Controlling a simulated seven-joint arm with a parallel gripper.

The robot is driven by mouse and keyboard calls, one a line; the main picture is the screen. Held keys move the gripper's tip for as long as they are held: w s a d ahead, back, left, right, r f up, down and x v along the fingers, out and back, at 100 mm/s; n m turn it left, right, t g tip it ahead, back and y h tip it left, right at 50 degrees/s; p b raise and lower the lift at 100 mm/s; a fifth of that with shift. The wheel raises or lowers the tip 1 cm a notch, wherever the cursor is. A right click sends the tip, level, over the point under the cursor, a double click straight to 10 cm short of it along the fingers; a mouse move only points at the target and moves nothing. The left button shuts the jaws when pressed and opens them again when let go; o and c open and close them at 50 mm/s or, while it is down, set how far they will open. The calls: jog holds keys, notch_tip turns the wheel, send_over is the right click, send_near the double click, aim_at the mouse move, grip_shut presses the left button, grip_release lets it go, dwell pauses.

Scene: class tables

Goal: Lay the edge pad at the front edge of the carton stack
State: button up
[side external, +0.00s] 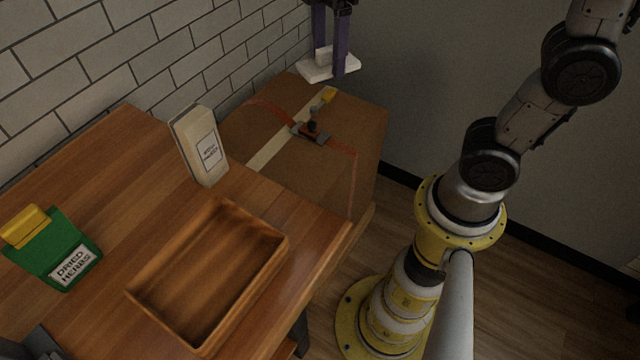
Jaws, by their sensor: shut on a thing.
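My gripper (329,50) is at the top of the side external view, pointing down, with two purple fingers shut on a white edge pad (316,72). The pad has a flat plate and a raised part between the fingers. It is held in the air and appears above the far part of the carton stack (367,135). The stack is a brown carton block beside the table, with a pale tape strip and an orange strap (342,148) across its top. A dark ratchet buckle (311,131) with a yellow-tipped handle sits on the strap.
A wooden table (110,160) stands left of the cartons. It bears an empty wooden tray (262,274), a beige carton (186,147) near the stack and a green dried herbs packet (50,246). A brick wall rises behind.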

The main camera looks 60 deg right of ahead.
jog(key=s+d+f+m, duration=0.2)
jog(key=s+d+m, duration=0.1)
jog(key=s+d, duration=0.45)
send_over(320, 185)
jog(key=f, duration=2.4)
jog(key=s+f, duration=0.1)
jog(key=f, duration=1.2)
jog(key=shift+w+f, duration=0.55)
jog(key=shift+f, duration=1.55)
jog(key=shift+f, duration=0.1)
